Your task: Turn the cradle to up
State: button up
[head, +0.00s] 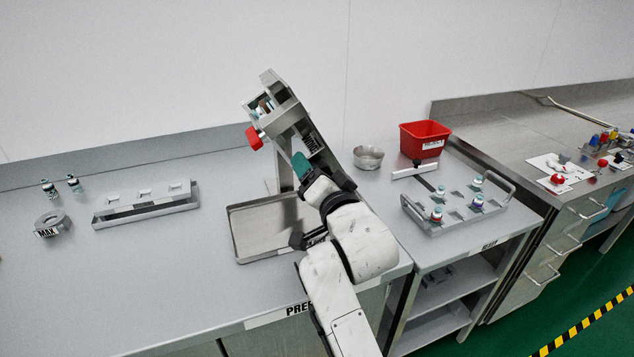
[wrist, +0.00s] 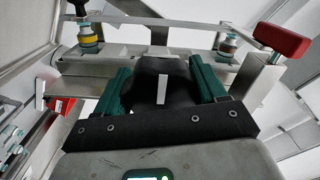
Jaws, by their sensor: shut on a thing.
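The cradle (head: 277,92) is a metal frame on a post at the middle of the bench, and it stands tilted in the head view. It carries a red knob (head: 254,138) at its lower left. The wrist view shows the cradle's metal bars (wrist: 185,22), two capped vials (wrist: 90,38) (wrist: 228,45) and the red knob (wrist: 282,40). My gripper (wrist: 162,85) has its teal fingers on both sides of a black hub (wrist: 162,72) with a white line, shut on it. In the head view my gripper (head: 302,165) is at the cradle's lower right, and the hub is hidden.
A shallow metal tray (head: 236,232) lies below the cradle. A white-topped rack (head: 145,203), a ring marked MAX (head: 52,224) and two vials (head: 74,183) stand to the left. A bowl (head: 368,153), red bin (head: 425,128) and vial rack (head: 462,222) stand to the right.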

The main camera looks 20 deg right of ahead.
jog(key=shift+f+m+b, duration=0.15)
jog(key=shift+m+b, duration=0.6)
jog(key=shift+m, duration=0.7)
jog(key=shift+f+m+b, duration=0.15)
jog(key=shift+m+b, duration=0.55)
jog(key=shift+m, duration=0.75)
jog(key=shift+m+b, duration=1.3)
jog(key=shift+m, duration=1.8)
jog(key=shift+a+m+b, duration=0.1)
jog(key=shift+m+b, duration=1.15)
jog(key=shift+m, duration=2.05)
jog(key=shift+r+m+b, duration=0.1)
jog(key=shift+m+b, duration=0.45)
jog(key=shift+m, duration=2.25)
jog(key=o, duration=1.4)
jog(key=shift+r, duration=0.15)
jog(key=shift+o, duration=0.2)
jog(key=shift+s, duration=0.1)
jog(key=s+b, duration=0.1)
jog(key=s, duration=0.9)
jog(key=shift+s, duration=0.35)
